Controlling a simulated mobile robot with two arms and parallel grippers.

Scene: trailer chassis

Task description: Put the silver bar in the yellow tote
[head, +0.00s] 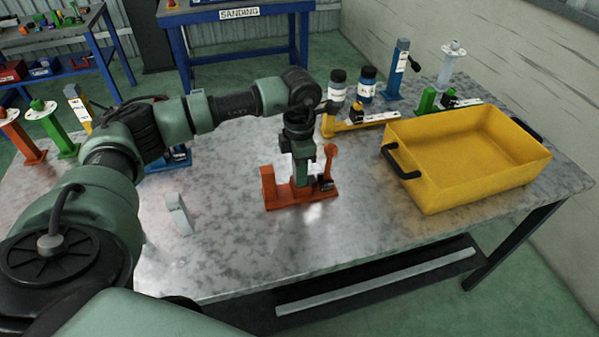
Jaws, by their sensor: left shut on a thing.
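The yellow tote (438,190) stands on the right of the metal table, with black handles, and looks empty. My left gripper (301,176) points down at mid-table, at an orange-red clamp-like tool (283,202). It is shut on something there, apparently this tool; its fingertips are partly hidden. A small upright silver-grey piece (178,214) stands on the table left of the gripper. A long light-grey bar-like strip (375,282) lies low under the table's front edge. I cannot tell which of these is the silver bar. My right gripper is not in view.
Two labelled bottles (367,84), a yellow clamp (350,125), a blue post (397,70) and a green clamp (428,101) line the back. Orange (24,138) and green (60,130) posts stand at the left. The front middle of the table is clear.

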